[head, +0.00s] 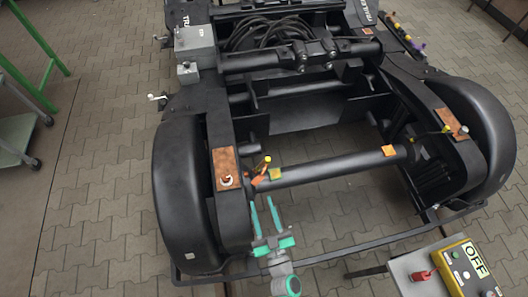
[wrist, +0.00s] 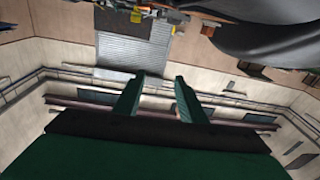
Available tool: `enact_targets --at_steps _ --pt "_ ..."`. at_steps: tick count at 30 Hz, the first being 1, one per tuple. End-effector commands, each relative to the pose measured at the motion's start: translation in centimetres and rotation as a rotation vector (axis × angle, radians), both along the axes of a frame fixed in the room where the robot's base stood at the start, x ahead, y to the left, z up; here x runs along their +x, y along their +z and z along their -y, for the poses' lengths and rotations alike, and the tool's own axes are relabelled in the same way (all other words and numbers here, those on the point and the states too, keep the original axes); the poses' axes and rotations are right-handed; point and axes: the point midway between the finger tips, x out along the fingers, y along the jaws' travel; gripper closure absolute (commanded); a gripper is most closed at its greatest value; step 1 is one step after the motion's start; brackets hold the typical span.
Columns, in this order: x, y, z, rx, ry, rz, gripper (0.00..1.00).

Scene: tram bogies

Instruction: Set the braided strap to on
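I cannot clearly make out a braided strap. A small yellow-tipped, orange-based part (head: 262,165) stands at the left end of the black cross tube, beside a copper-coloured plate (head: 225,168) with a pale round fitting. A similar copper-coloured plate (head: 451,124) is on the right side frame, with a thin dark part with yellow marks (head: 435,131) near it. My gripper (head: 263,202) is open and empty, just below the left end of the tube in the head view. In the wrist view its two green fingers (wrist: 157,82) are apart with nothing between them.
The black bogie (head: 320,172) fills the middle, with a front bar (head: 335,250) along its near side. A green-framed trolley (head: 20,135) is at left. Paved floor is clear between.

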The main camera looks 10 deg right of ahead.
Motion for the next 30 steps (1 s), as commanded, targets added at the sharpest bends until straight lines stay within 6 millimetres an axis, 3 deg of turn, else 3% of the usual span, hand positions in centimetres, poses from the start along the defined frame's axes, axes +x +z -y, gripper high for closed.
enact_targets --at_steps 1,6,12,20,25,30 --pt "1.9 -0.7 1.0 -0.002 0.008 0.008 0.62" --pt "7.2 -3.2 3.6 0.009 0.062 -0.008 0.62" --pt "12.0 -5.4 6.3 0.038 0.116 -0.055 0.62" --pt "14.5 -6.5 8.0 0.062 0.138 -0.094 0.62" --pt "16.1 -6.5 7.9 0.063 0.138 -0.095 0.62" --pt "18.9 -6.4 7.4 0.063 0.137 -0.094 0.62"
